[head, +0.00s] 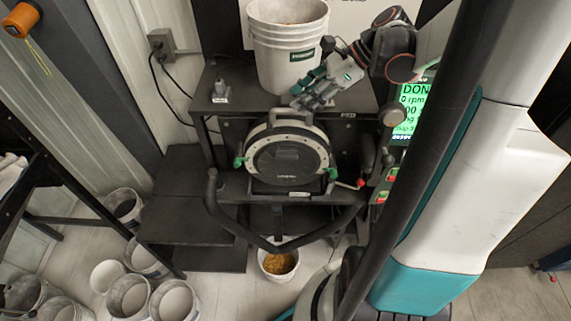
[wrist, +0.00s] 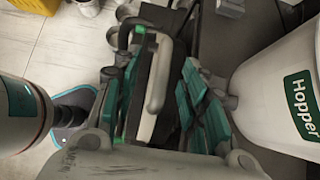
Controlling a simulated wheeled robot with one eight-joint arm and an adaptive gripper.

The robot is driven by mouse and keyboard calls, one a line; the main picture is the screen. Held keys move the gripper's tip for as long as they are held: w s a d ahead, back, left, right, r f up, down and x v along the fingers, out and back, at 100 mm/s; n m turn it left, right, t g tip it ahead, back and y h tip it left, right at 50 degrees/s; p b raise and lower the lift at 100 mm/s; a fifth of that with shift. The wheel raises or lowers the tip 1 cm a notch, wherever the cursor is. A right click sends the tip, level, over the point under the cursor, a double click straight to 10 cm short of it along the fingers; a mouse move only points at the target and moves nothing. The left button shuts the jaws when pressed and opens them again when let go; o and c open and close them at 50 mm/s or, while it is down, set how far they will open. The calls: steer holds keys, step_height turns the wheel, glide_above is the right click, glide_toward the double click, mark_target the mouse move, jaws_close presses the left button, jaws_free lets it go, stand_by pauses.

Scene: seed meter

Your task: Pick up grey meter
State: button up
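The grey meter (head: 288,158) is a round, dark-faced disc with a pale grey rim and a grey handle on top. It sits upright on a dark stand, with green clamps on both sides. My gripper (head: 304,97) is above and just behind the handle, pointing down. In the wrist view, the meter's pale handle (wrist: 158,85) lies between the green-padded fingers of my gripper (wrist: 158,95). The fingers are spread, with gaps showing beside the handle. Much of the meter's body is hidden in that view.
A white hopper bucket (head: 288,45) stands on the dark table close beside my gripper; it fills the right of the wrist view (wrist: 285,85). A green display (head: 412,105) is right of the meter. A bucket of grain (head: 279,265) sits below. Several empty buckets stand on the floor at left.

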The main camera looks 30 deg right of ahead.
mark_target(286, 111)
steer(key=shift+x, duration=1.1)
steer(key=w+f, duration=0.1)
steer(key=w+a+f, duration=0.1)
steer(key=f, duration=0.1)
steer(key=shift+a+f, duration=0.2)
steer(key=shift+f, duration=0.05)
steer(key=shift+w+a+f, duration=0.15)
steer(key=shift+a+f, duration=0.15)
steer(key=shift+a, duration=0.05)
jaws_close()
